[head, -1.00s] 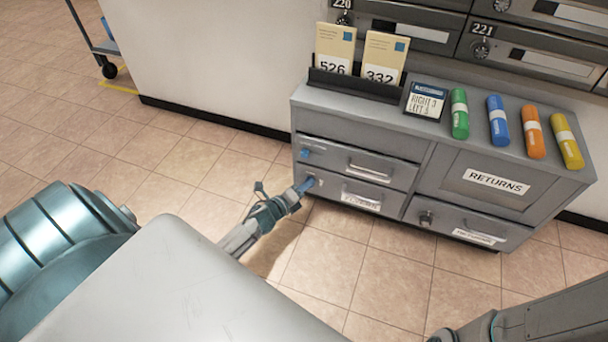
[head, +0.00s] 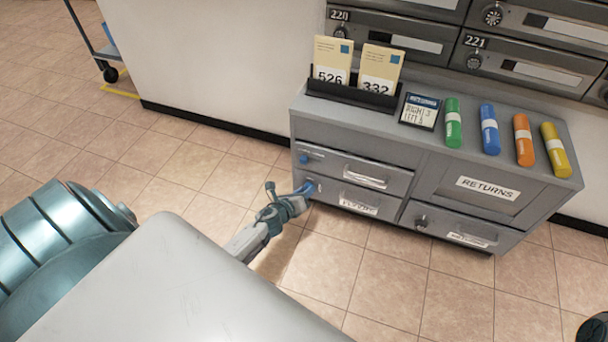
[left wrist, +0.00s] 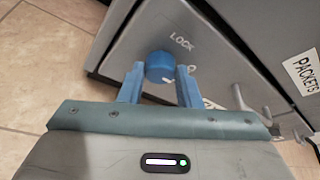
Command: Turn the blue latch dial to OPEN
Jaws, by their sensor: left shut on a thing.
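The blue latch dial (left wrist: 160,67) sits on the grey cabinet's drawer front, between the two blue fingers of my left gripper (left wrist: 158,84) in the left wrist view. The left gripper is shut on it. The word LOCK is printed above and right of the dial; other lettering below is partly covered by a finger. In the head view my left gripper (head: 303,190) reaches the lower left drawer (head: 333,192) of the cabinet, and its fingers mostly hide the dial there. My right gripper is not in view.
A similar blue knob (head: 304,158) is on the drawer above. The cabinet top (head: 345,125) holds a card rack (head: 352,93), a small sign (head: 420,110) and several coloured cylinders. Mailboxes (head: 530,70) stand behind. Tiled floor is clear at front.

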